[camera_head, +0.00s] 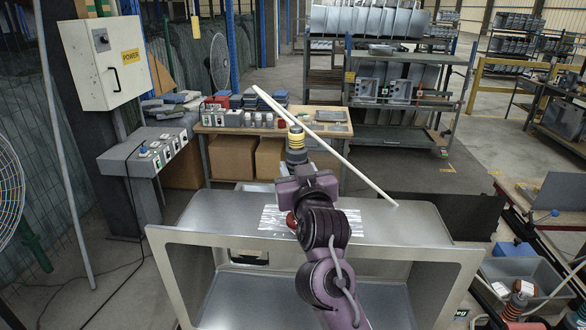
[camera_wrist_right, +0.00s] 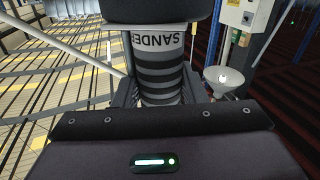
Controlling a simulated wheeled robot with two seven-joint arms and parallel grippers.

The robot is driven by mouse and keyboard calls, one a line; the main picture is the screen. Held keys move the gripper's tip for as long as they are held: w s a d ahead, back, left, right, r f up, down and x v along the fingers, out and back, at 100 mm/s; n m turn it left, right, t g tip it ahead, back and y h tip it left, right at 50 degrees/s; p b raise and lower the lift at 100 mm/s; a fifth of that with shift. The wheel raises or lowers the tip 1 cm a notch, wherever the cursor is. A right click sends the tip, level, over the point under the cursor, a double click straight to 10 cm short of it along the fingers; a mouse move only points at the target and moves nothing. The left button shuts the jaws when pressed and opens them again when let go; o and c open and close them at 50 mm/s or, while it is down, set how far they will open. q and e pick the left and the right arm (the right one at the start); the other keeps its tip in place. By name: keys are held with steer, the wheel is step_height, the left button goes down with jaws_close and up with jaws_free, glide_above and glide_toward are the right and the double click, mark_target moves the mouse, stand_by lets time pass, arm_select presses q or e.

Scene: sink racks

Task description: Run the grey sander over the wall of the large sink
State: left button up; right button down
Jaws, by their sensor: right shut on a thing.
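The large sink (camera_head: 410,226) is a bare steel basin in the foreground of the head view, its opening facing me. A bright streaky patch (camera_head: 268,217) lies on its upper wall, partly hidden by my right arm. My right gripper (camera_head: 297,167) is beyond this patch, near the wall's far edge in the picture. In the wrist view the sander (camera_wrist_right: 162,75) is dark, ribbed and labelled, between the fingers. Its working end is hidden, so I cannot tell whether it touches the wall. My left gripper is not in view.
A pale rod (camera_head: 345,158) crosses diagonally behind my right gripper. A workbench (camera_head: 255,128) with small items and boxes stands behind the sink. A power box (camera_head: 104,62) and switch console (camera_head: 150,149) are at left, a grey bin (camera_head: 540,280) at right.

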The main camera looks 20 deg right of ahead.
steer(key=shift+s+d+r, duration=0.1)
steer(key=shift+s+d, duration=0.2)
steer(key=shift+d, duration=0.45)
steer(key=shift+s+d+b, duration=0.35)
steer(key=shift+d+b, duration=0.1)
steer(key=shift+d, duration=0.2)
steer(key=s+d+r+p, duration=0.1)
steer(key=s+d+r, duration=0.1)
steer(key=d+r, duration=0.2)
steer(key=shift+r, duration=1.5)
